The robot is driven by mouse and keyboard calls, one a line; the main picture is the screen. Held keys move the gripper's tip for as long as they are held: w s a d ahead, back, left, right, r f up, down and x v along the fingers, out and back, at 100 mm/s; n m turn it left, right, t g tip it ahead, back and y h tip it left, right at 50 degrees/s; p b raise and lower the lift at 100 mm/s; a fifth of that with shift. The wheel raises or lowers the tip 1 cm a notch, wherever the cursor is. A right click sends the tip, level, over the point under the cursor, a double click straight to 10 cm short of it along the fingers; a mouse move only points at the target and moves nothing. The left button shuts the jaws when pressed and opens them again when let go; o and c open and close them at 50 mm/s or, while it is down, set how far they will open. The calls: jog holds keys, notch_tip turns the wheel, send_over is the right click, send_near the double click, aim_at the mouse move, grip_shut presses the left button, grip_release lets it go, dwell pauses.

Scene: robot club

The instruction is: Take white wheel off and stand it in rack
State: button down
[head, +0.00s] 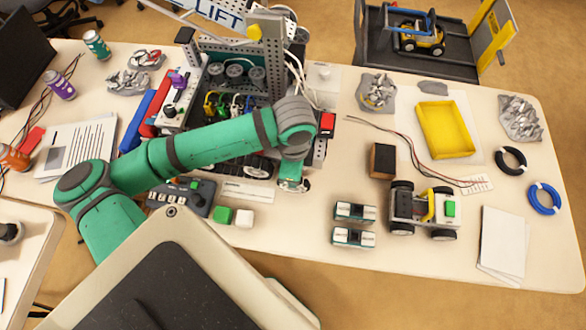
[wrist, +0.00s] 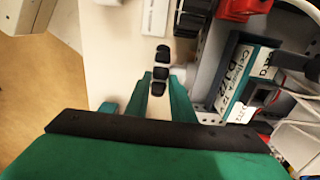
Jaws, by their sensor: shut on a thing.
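My gripper (wrist: 158,92) is shut on a narrow thing with a row of black rollers (wrist: 161,73), which looks like the wheel seen edge-on. Little of its white body shows. In the head view my gripper (head: 292,184) points down beside the near right corner of the big metal club robot (head: 318,152), and the arm hides part of that corner. I cannot tell whether the wheel is still touching an axle. A flat white strip (head: 248,192) lies on the table left of my gripper and may be the rack; it also shows in the wrist view (wrist: 155,18).
A labelled battery pack (wrist: 240,72) sits in the robot frame, right of my gripper. Two small boxed packs (head: 354,212) and a small wheeled robot (head: 424,212) stand to the right. Green and white cubes (head: 243,218) lie front left. Table is clear just right of my gripper.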

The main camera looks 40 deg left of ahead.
jog(key=shift+s+d, duration=0.35)
jog(key=shift+s, duration=0.25)
jog(key=shift+s+d, duration=0.35)
jog(key=shift+s, duration=0.2)
dwell(0.6)
jog(key=shift+r, duration=0.1)
jog(key=shift+r, duration=2.9)
jog(key=shift+w, duration=0.1)
